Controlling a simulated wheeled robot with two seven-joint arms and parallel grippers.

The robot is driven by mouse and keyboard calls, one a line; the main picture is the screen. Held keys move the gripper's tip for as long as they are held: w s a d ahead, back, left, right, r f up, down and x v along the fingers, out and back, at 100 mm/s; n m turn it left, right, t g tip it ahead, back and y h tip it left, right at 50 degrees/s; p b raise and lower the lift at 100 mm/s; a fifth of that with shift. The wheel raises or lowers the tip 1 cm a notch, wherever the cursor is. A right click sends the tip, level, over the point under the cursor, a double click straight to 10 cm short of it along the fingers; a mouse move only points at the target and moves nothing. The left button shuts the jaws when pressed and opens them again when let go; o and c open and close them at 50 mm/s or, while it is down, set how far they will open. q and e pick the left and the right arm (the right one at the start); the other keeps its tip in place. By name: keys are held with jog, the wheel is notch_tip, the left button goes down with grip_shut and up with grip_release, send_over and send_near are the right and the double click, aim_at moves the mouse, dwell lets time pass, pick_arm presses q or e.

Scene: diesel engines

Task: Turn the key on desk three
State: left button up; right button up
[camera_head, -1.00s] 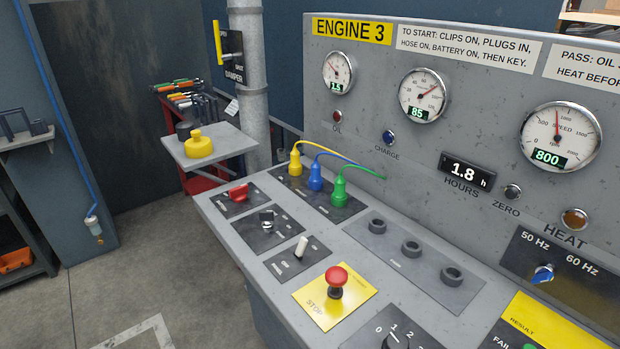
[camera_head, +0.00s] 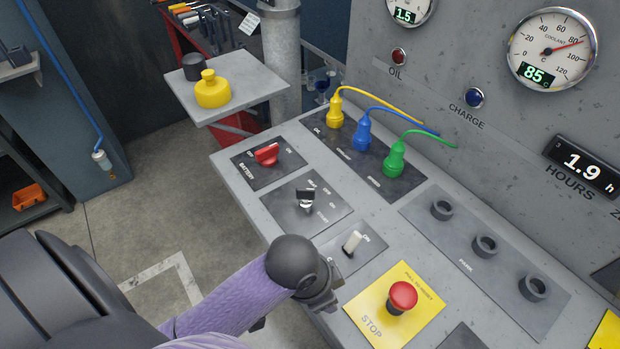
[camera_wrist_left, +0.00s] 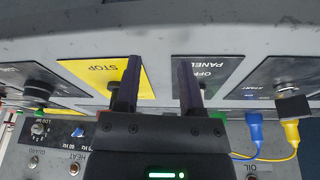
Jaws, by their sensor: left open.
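The key (camera_head: 305,198) is a small black-headed key upright in a silver lock on a dark plate of the Engine 3 desk (camera_head: 250,212). In the left wrist view the key (camera_wrist_left: 292,106) is at the right, beside the START label. My left gripper (camera_head: 322,292) is at the desk's front edge, near the panel switch and the stop plate, nearer the camera than the key. Its fingers are mostly hidden in the head view. In the left wrist view the left gripper (camera_wrist_left: 158,62) is open with nothing between its fingers. My right gripper is not in view.
A red battery switch (camera_head: 266,154), a white panel switch (camera_head: 352,241) and a red stop button (camera_head: 402,297) flank the key plate. Yellow, blue and green plugs (camera_head: 363,137) stand behind it. A side shelf (camera_head: 245,98) holds a yellow cap.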

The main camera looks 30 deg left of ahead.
pick_arm(q)
jog(key=w+m, duration=0.1)
jog(key=w, duration=0.1)
jog(key=w+m, duration=0.1)
jog(key=w+a+m+g, duration=0.1)
jog(key=w, duration=0.1)
jog(key=shift+w+r, duration=0.3)
jog(key=w+a, duration=0.1)
jog(key=w+a+r+m, duration=0.1)
jog(key=w, duration=0.1)
jog(key=w+a+r+m+y, duration=0.1)
jog(key=shift+w+a+g, duration=0.15)
jog(key=shift+a+g, duration=0.1)
jog(key=shift+g, duration=0.15)
notch_tip(320, 180, up, 8)
jog(key=y, duration=0.1)
send_over(305, 189)
jog(key=shift+m+g, duration=0.3)
jog(key=shift+g, duration=0.1)
jog(key=shift+f, duration=0.35)
notch_tip(305, 189, down, 9)
jog(key=b, duration=0.3)
jog(key=shift+c, duration=0.3)
grip_shut()
